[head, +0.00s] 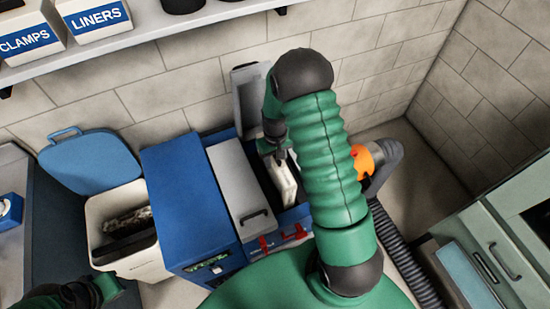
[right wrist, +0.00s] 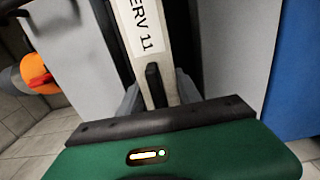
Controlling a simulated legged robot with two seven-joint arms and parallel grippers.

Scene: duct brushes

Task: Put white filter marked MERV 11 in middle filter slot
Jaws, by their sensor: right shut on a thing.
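The white filter (head: 283,182) stands on edge at the open bay of the blue filter unit (head: 190,205). In the right wrist view its label (right wrist: 143,28) reads "ERV 11", with the start cut off. My right gripper (head: 272,150) is shut on the black handle (right wrist: 155,84) at the filter's end. The filter's lower part looks to be within the dark bay (head: 270,200); how deep, and in which slot, I cannot tell. My left gripper (head: 105,288) is at the lower left, partly cut off, and its jaws are unclear.
A grey lid (head: 250,95) stands raised behind the bay; another grey lid (head: 235,180) with a handle lies closed beside it. Red latches (head: 265,244) are at the front. A white bin (head: 128,240) with a blue lid (head: 90,162) stands left. An orange-collared hose (head: 363,160) is right.

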